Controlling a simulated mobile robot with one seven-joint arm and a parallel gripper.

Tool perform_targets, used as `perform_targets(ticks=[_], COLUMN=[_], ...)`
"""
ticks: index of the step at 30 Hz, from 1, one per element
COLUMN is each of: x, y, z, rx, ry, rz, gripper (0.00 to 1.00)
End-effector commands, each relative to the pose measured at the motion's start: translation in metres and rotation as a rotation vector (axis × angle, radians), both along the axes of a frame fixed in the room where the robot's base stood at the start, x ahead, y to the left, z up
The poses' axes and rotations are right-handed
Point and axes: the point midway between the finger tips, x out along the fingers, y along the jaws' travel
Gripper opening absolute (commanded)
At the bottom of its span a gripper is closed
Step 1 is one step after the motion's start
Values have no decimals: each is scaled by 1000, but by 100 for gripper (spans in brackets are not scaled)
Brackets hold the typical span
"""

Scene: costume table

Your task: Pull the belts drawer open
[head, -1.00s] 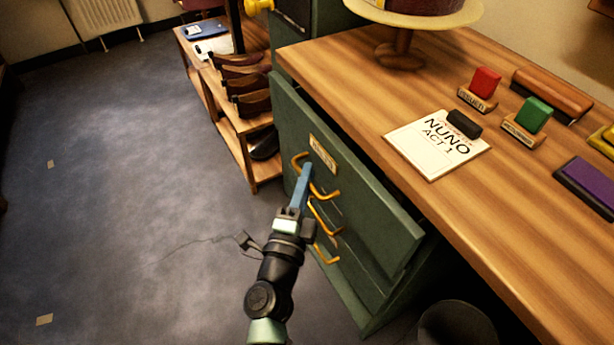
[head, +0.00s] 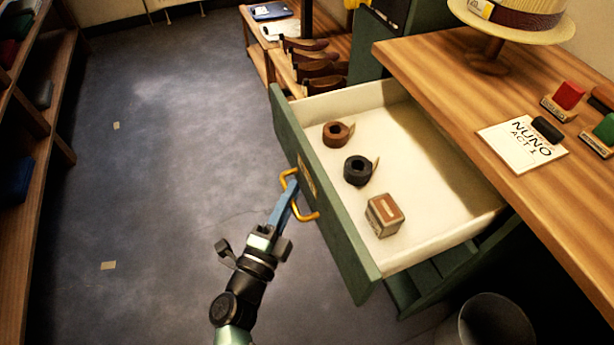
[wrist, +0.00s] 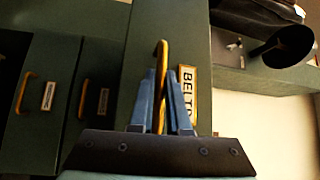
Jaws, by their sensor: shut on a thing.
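The belts drawer (head: 400,170) stands well out from the green cabinet under the wooden table in the head view. Its green front (head: 330,215) has a yellow bar handle (head: 307,215). Inside lie a brown rolled belt (head: 336,134), a black rolled belt (head: 359,170) and a small brown-topped box (head: 384,215). My gripper (head: 285,200) is shut on the handle. In the wrist view its blue fingers (wrist: 160,100) sit either side of the yellow handle (wrist: 162,60), beside the "BELTS" label (wrist: 186,95), whose end is partly hidden.
The wooden table (head: 440,75) holds a "NUNO ACT 1" card (head: 520,140), stamps and a straw hat on a stand. A grey bin (head: 490,322) stands on the floor at lower right. Shelves (head: 40,120) line the left. The floor between is clear.

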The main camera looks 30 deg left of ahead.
Motion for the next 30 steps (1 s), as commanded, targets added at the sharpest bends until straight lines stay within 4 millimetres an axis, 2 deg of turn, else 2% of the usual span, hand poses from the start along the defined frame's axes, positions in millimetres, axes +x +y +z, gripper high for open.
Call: perform_targets(ticks=[6,17,18,22,30], x=[-8,-9,-9,-9,-9], y=[6,6,6,6,6], z=[0,-1,-1,-1,0], rx=[1,1,1,1,1], ry=[1,1,1,1,0], rz=[-3,-3,-3,-3,-1], gripper=[0,0,22,45,45])
